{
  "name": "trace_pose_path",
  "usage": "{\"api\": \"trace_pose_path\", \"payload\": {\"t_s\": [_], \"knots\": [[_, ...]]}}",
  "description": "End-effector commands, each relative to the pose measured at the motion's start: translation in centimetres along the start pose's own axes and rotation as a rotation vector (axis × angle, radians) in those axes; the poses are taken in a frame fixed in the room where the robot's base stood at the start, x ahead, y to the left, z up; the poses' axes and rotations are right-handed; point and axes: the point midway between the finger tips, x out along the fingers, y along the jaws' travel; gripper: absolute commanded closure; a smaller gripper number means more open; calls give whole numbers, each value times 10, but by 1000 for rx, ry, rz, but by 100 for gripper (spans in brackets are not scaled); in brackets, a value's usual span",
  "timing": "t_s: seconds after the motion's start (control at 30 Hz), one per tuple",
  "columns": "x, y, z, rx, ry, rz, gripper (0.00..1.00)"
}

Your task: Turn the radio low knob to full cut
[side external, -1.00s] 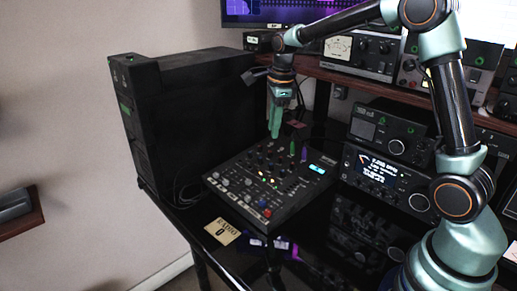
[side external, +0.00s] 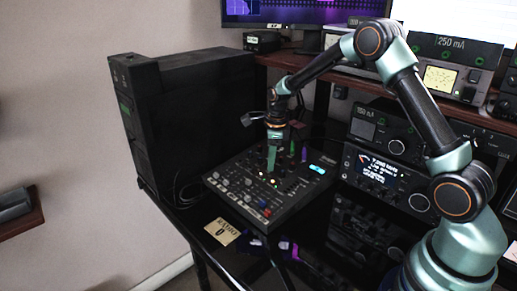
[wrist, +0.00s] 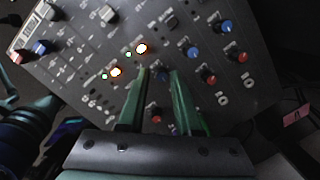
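The black mixer panel (side external: 292,209) lies on the desk, with rows of small knobs and lit buttons. My gripper (side external: 271,172) points straight down over the panel's middle, its tips close to the knobs. In the wrist view my gripper (wrist: 159,74) has its two green fingers apart, with a dark blue knob (wrist: 161,74) showing in the gap between them. A red-topped knob (wrist: 156,119) sits lower between the fingers. I cannot read which knob is the radio low one, nor tell whether the fingers touch any knob.
More blue knobs (wrist: 193,52) and red knobs (wrist: 210,80) stand close on the right. Lit buttons (wrist: 116,72) and faders are on the left. A "RADIO 0" card (side external: 222,231) lies in front of the mixer. A black case (side external: 185,120) stands behind it, with radio units (side external: 383,180) to the right.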

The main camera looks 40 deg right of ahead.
Motion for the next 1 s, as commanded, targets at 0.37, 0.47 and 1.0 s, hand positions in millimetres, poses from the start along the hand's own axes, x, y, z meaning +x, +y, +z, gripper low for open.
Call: {"api": "trace_pose_path", "payload": {"t_s": [0.37,0.47,1.0], "knots": [[10,-1,-1,0,-1,-2,67],[10,-1,-1,0,-1,-2,82],[9,1,-1,-73,3,5,100]]}}
